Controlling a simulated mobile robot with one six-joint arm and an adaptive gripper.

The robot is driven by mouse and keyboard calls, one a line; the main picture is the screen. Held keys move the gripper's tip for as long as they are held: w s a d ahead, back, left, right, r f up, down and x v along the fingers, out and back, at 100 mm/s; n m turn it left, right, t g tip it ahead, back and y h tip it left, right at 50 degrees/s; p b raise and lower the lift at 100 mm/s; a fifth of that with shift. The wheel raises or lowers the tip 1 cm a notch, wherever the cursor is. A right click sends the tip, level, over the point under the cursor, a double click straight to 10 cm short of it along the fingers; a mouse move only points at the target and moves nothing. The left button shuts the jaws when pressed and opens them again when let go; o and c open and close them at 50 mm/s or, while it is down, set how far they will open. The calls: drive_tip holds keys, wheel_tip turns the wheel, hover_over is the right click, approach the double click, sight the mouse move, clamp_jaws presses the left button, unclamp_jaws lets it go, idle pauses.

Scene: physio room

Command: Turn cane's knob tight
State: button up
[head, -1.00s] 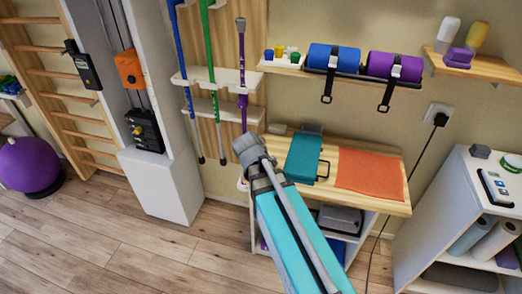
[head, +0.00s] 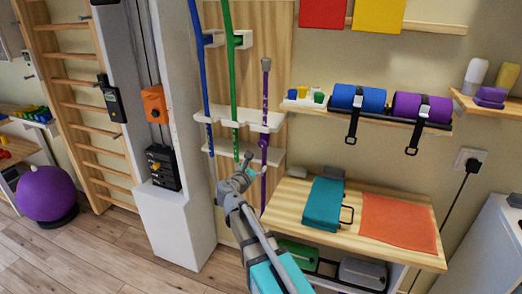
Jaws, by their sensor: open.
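A purple cane (head: 265,100) with a grey top stands upright in the white wall rack (head: 216,124). A green cane (head: 232,70) and a blue cane (head: 201,80) stand to its left in the same rack. A small dark purple bulge (head: 263,142) shows on the purple cane just below the upper rack shelf; I cannot tell whether it is the knob. My gripper (head: 252,167) is open and appears empty. In the picture it is just left of the purple cane's lower part, below the bulge. I cannot tell whether it touches the cane.
A wooden-topped cabinet (head: 285,200) with a teal folded item (head: 322,203) and an orange cloth (head: 398,222) stands right of my arm. A shelf with blue (head: 360,97) and purple (head: 420,107) rolls hangs above. A white column (head: 175,225) stands to the left.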

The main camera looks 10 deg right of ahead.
sight(261, 144)
drive_tip(key=a+n, duration=0.1)
drive_tip(key=w+a+n+t, duration=0.1)
drive_tip(key=shift+w+a+r+n+y, duration=0.1)
drive_tip(key=shift+a+r+n+y, duration=0.05)
drive_tip(key=shift+r+n+y, duration=0.2)
drive_tip(key=x, duration=1.3)
drive_tip(key=shift+w+d+r, duration=0.2)
drive_tip(key=shift+w+r, duration=0.05)
drive_tip(key=shift+w, duration=0.1)
